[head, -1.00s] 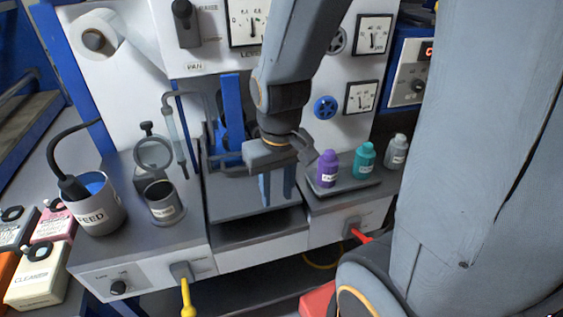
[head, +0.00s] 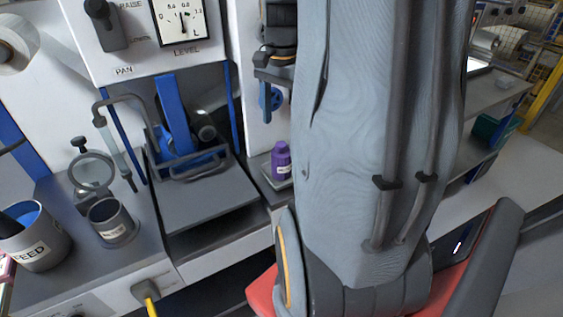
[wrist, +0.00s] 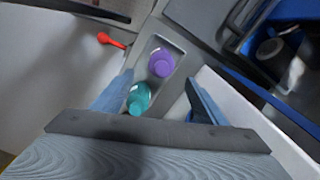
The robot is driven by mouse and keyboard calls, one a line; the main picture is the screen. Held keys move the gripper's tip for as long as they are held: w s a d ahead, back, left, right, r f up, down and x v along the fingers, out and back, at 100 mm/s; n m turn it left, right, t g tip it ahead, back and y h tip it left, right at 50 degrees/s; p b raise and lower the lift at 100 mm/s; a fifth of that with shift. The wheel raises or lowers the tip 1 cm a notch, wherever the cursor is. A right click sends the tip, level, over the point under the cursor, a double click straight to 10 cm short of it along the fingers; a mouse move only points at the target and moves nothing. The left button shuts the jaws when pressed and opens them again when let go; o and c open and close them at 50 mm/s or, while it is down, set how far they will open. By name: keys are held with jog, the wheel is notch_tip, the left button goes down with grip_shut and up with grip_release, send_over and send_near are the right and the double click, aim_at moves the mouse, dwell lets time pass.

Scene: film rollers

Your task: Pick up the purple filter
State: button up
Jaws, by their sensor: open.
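The purple filter is a small capped bottle with a pale label (head: 281,163). It stands on the small tray right of the open bay in the head view, and shows from above in the wrist view (wrist: 160,62). A teal bottle (wrist: 138,98) stands beside it on the same tray, nearer my gripper in the wrist picture. My gripper (wrist: 158,80) is open above the tray, its blue fingers spread on either side of the bottles and holding nothing.
A red lever (wrist: 110,40) sticks out near the tray. The open bay holds a grey plate (head: 205,205) and a blue part (head: 175,115). A magnifier ring (head: 91,172), a grey cup (head: 111,222) and the FEED pot (head: 40,240) stand on the left bench.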

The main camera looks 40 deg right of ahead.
aim_at(281, 143)
jog(key=shift+w+f+p, duration=0.15)
jog(key=shift+f+p, duration=0.7)
jog(key=shift+f, duration=2.95)
jog(key=shift+c, duration=0.3)
jog(key=c, duration=1.4)
jog(key=shift+r, duration=0.1)
